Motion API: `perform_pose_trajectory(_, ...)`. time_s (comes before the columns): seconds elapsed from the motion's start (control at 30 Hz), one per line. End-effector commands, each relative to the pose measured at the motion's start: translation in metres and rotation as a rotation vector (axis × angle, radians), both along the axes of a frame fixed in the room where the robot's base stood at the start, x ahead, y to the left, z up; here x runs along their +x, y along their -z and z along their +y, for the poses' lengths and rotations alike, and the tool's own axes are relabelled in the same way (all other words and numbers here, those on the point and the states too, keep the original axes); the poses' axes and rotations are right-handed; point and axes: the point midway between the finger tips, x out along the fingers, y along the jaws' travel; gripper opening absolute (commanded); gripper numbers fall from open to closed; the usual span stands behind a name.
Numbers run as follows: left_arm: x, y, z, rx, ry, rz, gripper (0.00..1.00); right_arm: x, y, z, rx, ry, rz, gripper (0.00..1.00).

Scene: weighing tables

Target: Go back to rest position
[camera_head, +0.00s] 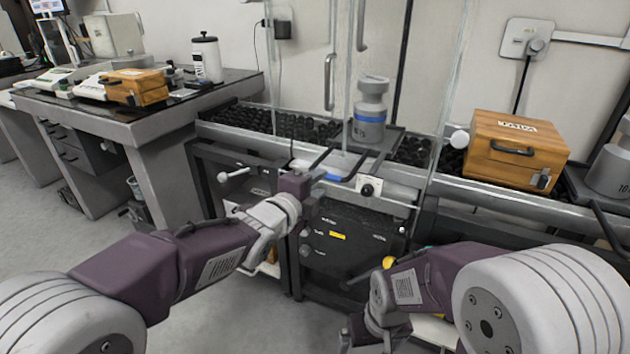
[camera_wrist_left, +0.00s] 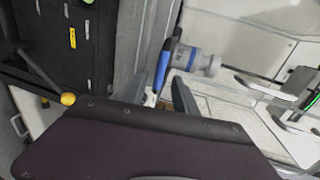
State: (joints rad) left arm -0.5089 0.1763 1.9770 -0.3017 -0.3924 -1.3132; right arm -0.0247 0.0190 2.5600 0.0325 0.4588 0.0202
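My left arm reaches in from the left. Its gripper (camera_head: 335,168) is at the front edge of the middle weighing table, with its two dark fingers apart. The wrist view shows the same spread fingers (camera_wrist_left: 162,92) with nothing held between them. A steel weight with a blue band (camera_head: 370,112) stands upright beyond the gripper, apart from it, and also shows in the left wrist view (camera_wrist_left: 196,60). My right arm is folded low at the lower right. Its gripper (camera_head: 360,335) is mostly hidden by the arm and frame edge, so its fingers cannot be made out.
The weighing table has a front rail and a black cabinet (camera_head: 345,245) below. Clear glass panels (camera_head: 440,130) rise around the weight. A wooden box (camera_head: 515,145) and another steel weight (camera_head: 610,170) stand at right. A side table (camera_head: 190,105) stands at left. Floor at lower left is clear.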

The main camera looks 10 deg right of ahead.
Motion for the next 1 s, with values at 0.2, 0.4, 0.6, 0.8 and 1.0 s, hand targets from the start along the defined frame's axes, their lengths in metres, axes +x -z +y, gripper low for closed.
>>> perform_pose_trajectory(0.2, 0.031, -0.024, 0.111, 0.003, -0.227, 0.058, 0.34, 0.0, -0.04, 0.0, 0.0, 0.0, 0.0, 1.0)
perform_pose_trajectory(0.4, -0.035, 0.083, 0.247, -0.223, -0.706, 0.632, 0.34, 0.0, -0.064, 0.0, 0.0, 0.0, 0.0, 1.0)
perform_pose_trajectory(0.6, -0.143, 0.162, 0.286, -0.519, -1.167, 1.097, 0.34, 0.0, -0.069, 0.0, 0.0, 0.0, 0.0, 1.0)
perform_pose_trajectory(0.8, -0.235, 0.199, 0.282, -0.765, -1.632, 1.393, 0.34, 0.0, -0.068, 0.0, 0.0, 0.0, 0.0, 1.0)
perform_pose_trajectory(1.0, -0.24, 0.133, 0.282, -0.853, -1.733, 1.402, 0.34, 0.0, -0.134, 0.0, 0.0, 0.0, -0.001, 1.0)
